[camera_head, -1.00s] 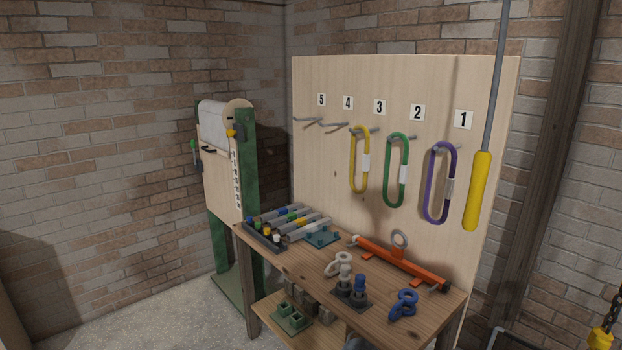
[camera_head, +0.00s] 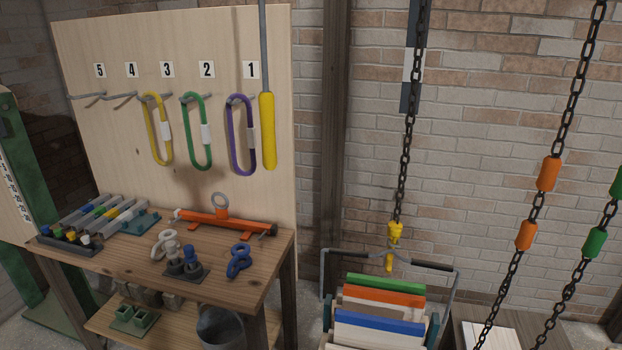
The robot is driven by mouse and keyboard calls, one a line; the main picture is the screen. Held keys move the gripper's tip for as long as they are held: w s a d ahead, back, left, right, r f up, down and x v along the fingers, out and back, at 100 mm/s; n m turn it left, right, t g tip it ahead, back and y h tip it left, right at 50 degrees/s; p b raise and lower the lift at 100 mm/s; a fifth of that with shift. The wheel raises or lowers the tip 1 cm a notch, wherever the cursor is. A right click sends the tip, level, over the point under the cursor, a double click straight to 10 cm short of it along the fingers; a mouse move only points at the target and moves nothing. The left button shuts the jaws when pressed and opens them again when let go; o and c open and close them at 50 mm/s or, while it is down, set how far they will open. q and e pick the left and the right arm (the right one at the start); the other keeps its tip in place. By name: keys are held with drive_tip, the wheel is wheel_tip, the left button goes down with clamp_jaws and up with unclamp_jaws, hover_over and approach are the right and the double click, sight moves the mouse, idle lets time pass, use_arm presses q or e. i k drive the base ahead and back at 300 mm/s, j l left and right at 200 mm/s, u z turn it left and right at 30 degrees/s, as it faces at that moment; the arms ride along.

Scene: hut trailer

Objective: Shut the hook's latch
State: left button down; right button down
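A yellow hook (camera_head: 394,233) hangs from a dark chain (camera_head: 404,150) right of the pegboard. Its lower tip reaches down at the middle of a grey bar handle (camera_head: 345,255) over a carrier of boards. The hook overlaps the handle in the picture; I cannot tell whether the handle sits inside it. The latch is too small to make out, so I cannot tell whether it is open or shut. Neither of my grippers shows.
A wooden workbench (camera_head: 225,262) with shackles and an orange bar stands at the left. Its pegboard (camera_head: 110,50) holds yellow, green and purple slings. Chains with orange (camera_head: 548,174) and green (camera_head: 595,242) sleeves hang at the right. A grey bucket (camera_head: 222,328) is below the bench.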

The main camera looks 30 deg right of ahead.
sight(395, 232)
drive_tip(key=z, duration=1.1)
